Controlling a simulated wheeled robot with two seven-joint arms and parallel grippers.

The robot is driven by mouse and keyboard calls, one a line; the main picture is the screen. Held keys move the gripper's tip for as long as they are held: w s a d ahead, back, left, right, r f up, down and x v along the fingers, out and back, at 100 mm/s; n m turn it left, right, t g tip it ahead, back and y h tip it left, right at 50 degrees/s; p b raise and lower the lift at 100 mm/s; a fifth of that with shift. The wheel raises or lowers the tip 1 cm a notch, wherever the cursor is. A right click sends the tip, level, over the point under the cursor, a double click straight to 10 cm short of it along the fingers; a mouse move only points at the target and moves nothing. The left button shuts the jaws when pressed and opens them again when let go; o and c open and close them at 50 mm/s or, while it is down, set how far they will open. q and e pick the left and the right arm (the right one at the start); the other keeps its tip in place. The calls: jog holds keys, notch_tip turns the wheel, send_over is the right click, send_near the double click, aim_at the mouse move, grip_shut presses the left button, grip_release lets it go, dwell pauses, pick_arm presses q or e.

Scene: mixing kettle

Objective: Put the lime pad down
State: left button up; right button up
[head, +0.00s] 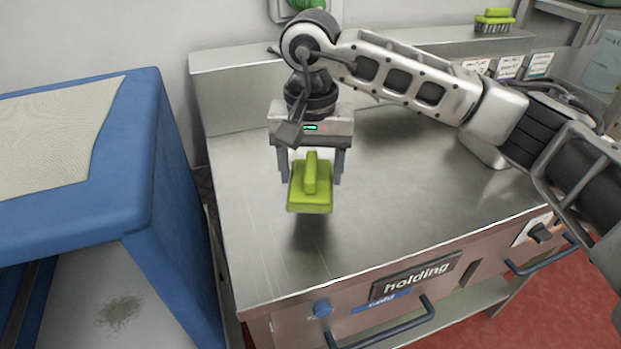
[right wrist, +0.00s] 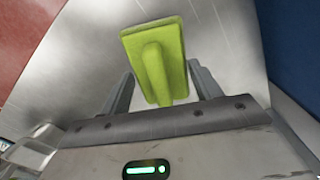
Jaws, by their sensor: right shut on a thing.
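The lime pad (head: 310,199) is a flat yellow-green block with a raised handle on top. My right gripper (head: 311,172) points down over the steel worktop and is shut on the pad, with a finger on each side of the handle. The pad hangs a little above the worktop (head: 400,190), with a soft shadow below it. In the right wrist view, the lime pad (right wrist: 183,35) shows between the fingers of the right gripper (right wrist: 162,88), with bare steel behind it. My left gripper is not in view.
A blue-sided unit (head: 160,170) with a beige top stands to the left, across a narrow gap. A lime-topped brush (head: 495,20) sits on the back ledge at the right. The front carries a "holding" sign (head: 416,273) and handles. The worktop around the pad is clear.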

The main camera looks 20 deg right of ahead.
jog(key=shift+w+d+f, duration=0.15)
jog(key=shift+w+f, duration=0.5)
jog(key=shift+f, duration=0.1)
notch_tip(320, 180, down, 3)
jog(key=shift+w+f+p, duration=0.1)
jog(key=shift+w+p, duration=0.05)
jog(key=shift+p, duration=0.45)
jog(key=shift+f+b, duration=0.3)
jog(key=o, duration=0.9)
jog(key=shift+r, duration=0.1)
